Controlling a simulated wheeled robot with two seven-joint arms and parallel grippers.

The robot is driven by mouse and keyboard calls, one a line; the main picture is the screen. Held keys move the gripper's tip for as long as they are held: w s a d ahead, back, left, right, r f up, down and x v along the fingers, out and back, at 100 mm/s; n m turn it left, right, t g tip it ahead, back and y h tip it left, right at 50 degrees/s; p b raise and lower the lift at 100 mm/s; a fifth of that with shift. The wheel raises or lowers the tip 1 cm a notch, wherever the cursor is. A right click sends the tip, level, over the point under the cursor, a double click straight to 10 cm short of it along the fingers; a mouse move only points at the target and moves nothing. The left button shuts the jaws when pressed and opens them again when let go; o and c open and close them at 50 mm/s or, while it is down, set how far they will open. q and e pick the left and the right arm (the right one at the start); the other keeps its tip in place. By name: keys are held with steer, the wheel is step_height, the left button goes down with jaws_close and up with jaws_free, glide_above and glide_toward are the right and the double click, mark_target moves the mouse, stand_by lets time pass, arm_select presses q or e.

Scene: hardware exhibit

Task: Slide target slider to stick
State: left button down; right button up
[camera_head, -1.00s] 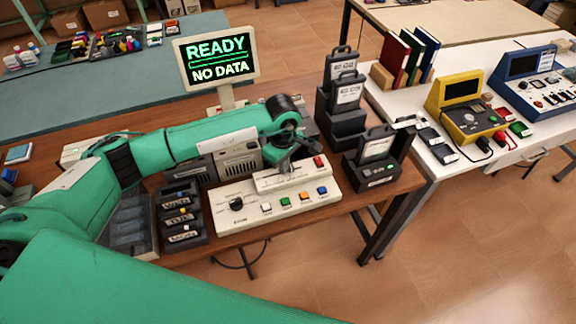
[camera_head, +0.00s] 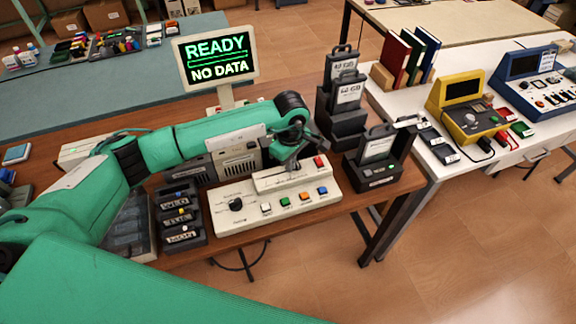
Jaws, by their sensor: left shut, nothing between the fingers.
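A cream control panel (camera_head: 222,217) sits on the brown wooden table. It has a black knob (camera_head: 236,204), a row of coloured buttons (camera_head: 304,196), and a raised slider strip (camera_head: 268,185) with a red button (camera_head: 319,162) at its right end. My left gripper (camera_head: 291,166) points down at the slider strip, right of its middle. It is shut with nothing visible in it. The slider's handle is hidden or too small to make out, so contact with it cannot be told. My right gripper is not in view.
A monitor (camera_head: 216,54) reading "READY NO DATA" stands behind my left arm. Dark cartridge holders stand right of the panel (camera_head: 380,166) and left of it (camera_head: 180,216). A white table (camera_head: 455,175) with yellow and blue devices is at right.

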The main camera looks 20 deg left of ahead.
arm_select(q)
steer(key=shift+a, duration=0.15)
stand_by(0.6)
step_height(320, 180, up, 7)
steer(key=p, duration=0.1)
steer(key=shift+p, duration=0.35)
steer(key=shift+s+f, duration=0.1)
steer(key=shift+s, duration=0.05)
stand_by(0.5)
